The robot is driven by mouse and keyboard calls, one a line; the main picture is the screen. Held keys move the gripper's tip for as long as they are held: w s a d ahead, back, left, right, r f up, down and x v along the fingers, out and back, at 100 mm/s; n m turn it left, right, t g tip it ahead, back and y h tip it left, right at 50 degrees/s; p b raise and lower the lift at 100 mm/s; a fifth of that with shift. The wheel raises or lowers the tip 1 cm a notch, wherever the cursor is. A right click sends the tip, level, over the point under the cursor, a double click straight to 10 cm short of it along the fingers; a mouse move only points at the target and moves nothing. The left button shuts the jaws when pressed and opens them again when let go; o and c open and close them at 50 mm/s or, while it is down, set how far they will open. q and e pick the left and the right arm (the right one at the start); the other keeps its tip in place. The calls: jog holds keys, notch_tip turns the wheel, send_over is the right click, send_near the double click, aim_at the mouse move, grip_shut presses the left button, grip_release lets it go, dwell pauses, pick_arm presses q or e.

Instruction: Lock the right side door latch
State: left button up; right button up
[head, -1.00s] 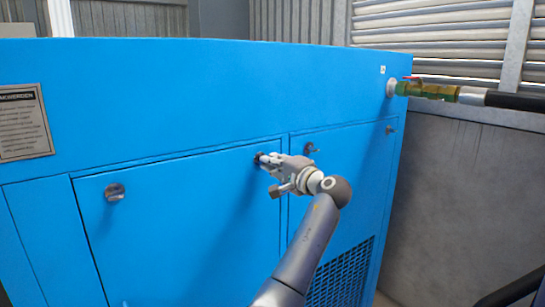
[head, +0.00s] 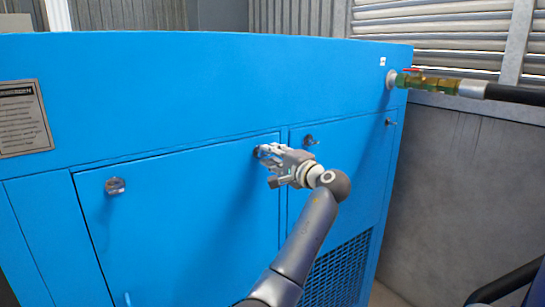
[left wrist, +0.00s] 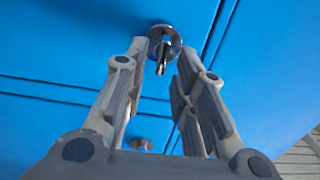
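The blue cabinet (head: 200,90) has a wide door (head: 180,220) and a narrower right door (head: 340,190). The wide door has a metal latch (head: 115,186) at its upper left and another latch at its upper right corner, mostly hidden behind my left gripper (head: 263,155). In the left wrist view this latch (left wrist: 163,46) shows with its small handle pointing between my fingertips. My left gripper is open, its fingers on either side of the handle; I cannot tell whether they touch it. The right door has latches at its upper left (head: 310,141) and upper right (head: 390,122). My right gripper is not in view.
A green and brass valve with a red handle (head: 412,71) and a black hose (head: 515,95) sticks out at the cabinet's upper right. A label plate (head: 22,119) is at the left. A grey wall (head: 450,190) stands to the right.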

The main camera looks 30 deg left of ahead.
pick_arm(q)
jog(key=shift+d, duration=0.1)
jog(key=v, duration=1.2)
